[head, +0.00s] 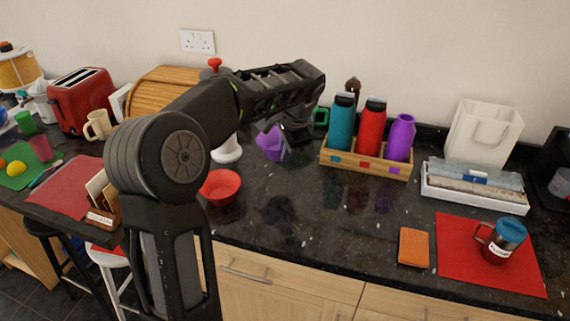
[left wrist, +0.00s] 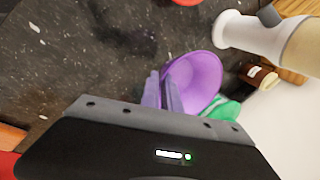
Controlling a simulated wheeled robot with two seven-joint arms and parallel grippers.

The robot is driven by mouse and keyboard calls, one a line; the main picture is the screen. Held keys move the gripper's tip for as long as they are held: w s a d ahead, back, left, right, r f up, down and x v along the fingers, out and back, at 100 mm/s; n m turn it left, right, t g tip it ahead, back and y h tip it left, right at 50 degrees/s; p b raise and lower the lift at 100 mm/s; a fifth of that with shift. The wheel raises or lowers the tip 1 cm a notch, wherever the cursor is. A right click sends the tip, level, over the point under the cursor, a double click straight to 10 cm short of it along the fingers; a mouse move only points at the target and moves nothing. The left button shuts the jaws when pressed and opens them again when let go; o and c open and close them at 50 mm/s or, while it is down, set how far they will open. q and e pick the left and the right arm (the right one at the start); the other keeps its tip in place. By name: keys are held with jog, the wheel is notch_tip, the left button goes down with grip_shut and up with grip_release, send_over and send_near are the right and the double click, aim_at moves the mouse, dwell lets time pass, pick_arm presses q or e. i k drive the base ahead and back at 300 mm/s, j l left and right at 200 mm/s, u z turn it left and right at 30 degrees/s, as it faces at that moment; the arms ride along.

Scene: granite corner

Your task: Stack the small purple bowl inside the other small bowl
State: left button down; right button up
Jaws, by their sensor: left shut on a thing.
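The small purple bowl (head: 271,144) is in the grip of my left gripper (head: 286,145), tilted and apparently held above the counter. In the left wrist view the purple bowl (left wrist: 194,80) shows its open side, with my left gripper's fingers (left wrist: 162,92) shut at its rim. The other small bowl is red (head: 221,186) and stands upright on the dark counter, to the left of and nearer than the purple one. It looks empty. Its edge shows at the top of the left wrist view (left wrist: 186,1). My right gripper is not in view.
A white pepper-mill-like stand (head: 228,150) is just behind the red bowl. The counter (head: 310,215) in front is clear.

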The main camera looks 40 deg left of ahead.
aim_at(222, 194)
jog(key=k, duration=1)
